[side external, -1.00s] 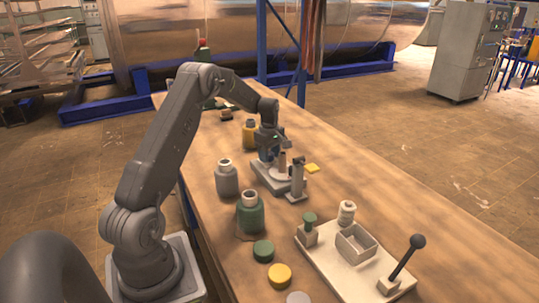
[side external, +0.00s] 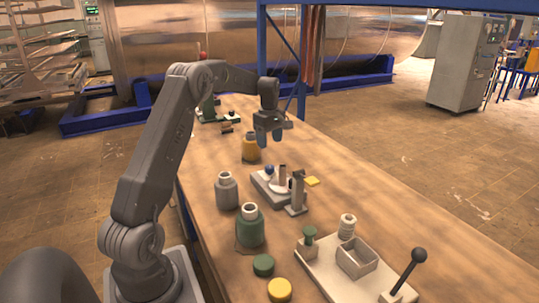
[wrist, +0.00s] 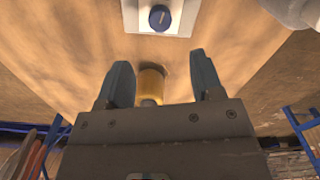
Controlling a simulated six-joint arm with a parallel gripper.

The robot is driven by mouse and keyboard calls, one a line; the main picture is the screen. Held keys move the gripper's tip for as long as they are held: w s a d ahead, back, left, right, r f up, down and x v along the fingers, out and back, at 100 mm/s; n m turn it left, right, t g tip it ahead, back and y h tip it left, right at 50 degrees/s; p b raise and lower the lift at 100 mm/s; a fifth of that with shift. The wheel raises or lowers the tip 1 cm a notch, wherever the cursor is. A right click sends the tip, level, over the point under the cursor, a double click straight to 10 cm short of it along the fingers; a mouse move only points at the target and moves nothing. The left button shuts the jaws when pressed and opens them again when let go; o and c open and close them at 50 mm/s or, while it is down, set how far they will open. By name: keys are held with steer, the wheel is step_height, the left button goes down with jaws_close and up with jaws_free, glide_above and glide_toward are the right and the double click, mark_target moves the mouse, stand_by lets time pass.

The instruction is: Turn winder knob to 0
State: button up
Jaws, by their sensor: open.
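The winder (side external: 268,184) is a light grey base with small uprights, in the middle of the table. Its blue knob (side external: 269,169) sits at the far left end of the base. In the wrist view the knob (wrist: 160,18) is a round blue disc with a mark line on the pale base (wrist: 140,5), at the top edge. My gripper (side external: 270,138) is open and empty, above and behind the knob, clear of it. In the wrist view its two blue-grey fingers (wrist: 160,62) stand apart. I cannot read the knob's setting.
A yellow bottle (side external: 250,148) stands behind the winder; it shows between my fingers in the wrist view (wrist: 152,82). A grey bottle (side external: 227,192) and green bottle (side external: 250,228) stand at left. A white plate (side external: 335,280) with a black-knobbed lever (side external: 410,268) lies in front.

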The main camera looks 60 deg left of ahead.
steer(key=shift+r, duration=1.55)
steer(key=shift+d, duration=0.1)
steer(key=s+d+r+m+t, duration=0.1)
steer(key=s+d+r+m, duration=0.2)
steer(key=d, duration=0.4)
steer(key=s+d+r+m+t+y, duration=0.1)
steer(key=d+r+m, duration=0.3)
steer(key=d, duration=0.4)
steer(key=s+d+r+m+t, duration=0.1)
steer(key=s+d+r+m, duration=0.25)
steer(key=d, duration=0.35)
steer(key=s+d+f+m+t+h, duration=0.1)
steer(key=s+d+f+m+t, duration=0.1)
steer(key=s+d+m, duration=0.8)
steer(key=s+d+f, duration=0.1)
steer(key=s+d, duration=0.2)
steer(key=s, duration=0.3)
steer(key=shift+d+f+m+t, duration=0.3)
steer(key=shift+d+m, duration=0.05)
steer(key=shift+d, duration=0.05)
